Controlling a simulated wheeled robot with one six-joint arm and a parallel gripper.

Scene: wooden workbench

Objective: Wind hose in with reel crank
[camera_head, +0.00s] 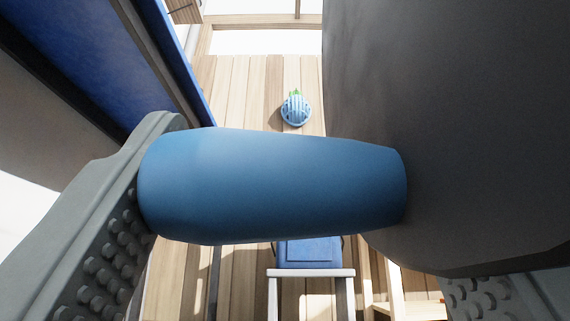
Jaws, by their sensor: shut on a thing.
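A smooth blue handle (270,188), most likely the grip of the reel crank, lies level across the middle of the view. Its right end meets a large dark grey body (450,130) that fills the right side. I cannot tell whether that body is the crank arm or the reel. My gripper (305,200) is shut on the blue handle. Its left finger, grey with round studs, is at the handle's left end. Only a studded piece of the right finger shows at the lower right, below the dark body. No hose can be made out.
A blue panel (135,55) with a dark edge slants across the upper left, close to the left finger. Far below is a plank floor (245,85) with a blue-and-white striped round object (295,109).

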